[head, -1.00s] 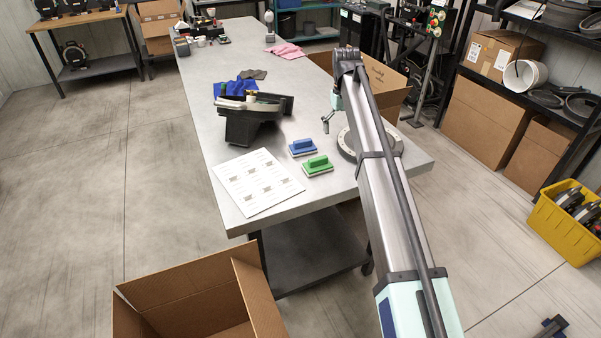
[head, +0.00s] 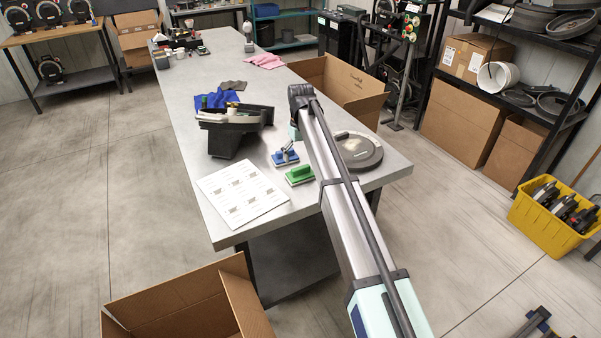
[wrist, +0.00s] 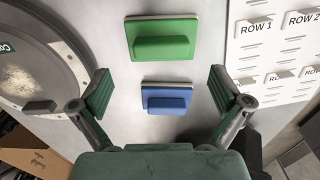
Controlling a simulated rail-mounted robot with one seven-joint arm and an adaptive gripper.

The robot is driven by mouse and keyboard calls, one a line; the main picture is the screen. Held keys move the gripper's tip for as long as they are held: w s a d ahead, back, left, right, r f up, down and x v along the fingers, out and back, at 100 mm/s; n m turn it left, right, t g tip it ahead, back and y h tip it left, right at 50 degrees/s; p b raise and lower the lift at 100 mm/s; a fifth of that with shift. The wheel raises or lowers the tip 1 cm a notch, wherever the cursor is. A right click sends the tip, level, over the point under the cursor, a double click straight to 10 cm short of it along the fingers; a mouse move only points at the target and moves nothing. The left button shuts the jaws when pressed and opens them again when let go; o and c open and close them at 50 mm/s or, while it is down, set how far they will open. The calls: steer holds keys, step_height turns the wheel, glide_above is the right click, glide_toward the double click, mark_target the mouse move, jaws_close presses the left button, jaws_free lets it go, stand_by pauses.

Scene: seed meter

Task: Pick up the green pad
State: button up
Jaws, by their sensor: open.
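The green pad (head: 299,175) lies on the metal table near its front right corner. In the wrist view the green pad (wrist: 162,38) is at the top centre, past my fingertips, with its handle facing up. A blue pad (head: 285,158) lies just behind it in the head view. In the wrist view the blue pad (wrist: 167,98) is between my open fingers, lower in the picture and apart from them as far as I can tell. My gripper (wrist: 160,90) is open and empty above the table. In the head view my gripper (head: 287,147) is small, over the blue pad.
A round disc (head: 358,151) lies right of the pads; it also fills the left of the wrist view (wrist: 30,75). A white labelled sheet (head: 241,188) lies left of them. A black device (head: 232,130) stands behind. Open cardboard boxes (head: 190,300) are around the table.

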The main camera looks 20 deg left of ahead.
mark_target(301, 167)
steer(key=shift+s+f+p, duration=0.2)
steer(key=shift+f+p, duration=1)
steer(key=shift+f, duration=1.65)
steer(key=c, duration=1.2)
